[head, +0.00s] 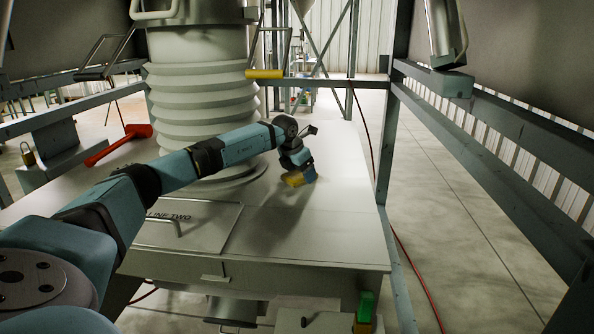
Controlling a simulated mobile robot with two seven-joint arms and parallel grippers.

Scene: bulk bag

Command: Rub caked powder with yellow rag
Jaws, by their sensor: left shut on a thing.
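My left arm reaches in from the left across the pale metal tabletop (330,225). My left gripper (300,174) points down at the tabletop, right of the ribbed bellows. It is shut on the yellow rag (293,180), which shows as a small yellow patch at the fingertips, low at the surface. Whether the rag presses on the top cannot be told for sure. The caked powder does not stand out clearly from the pale top; the gripper and rag may hide some of it. My right gripper is not in view.
A grey ribbed bellows (198,105) rises from the tabletop. A red mallet (118,144) lies at left and a brass padlock (28,155) is farther left. A hatch lid with a handle (200,230) lies in front. A steel post (388,120) stands at right. The right tabletop is clear.

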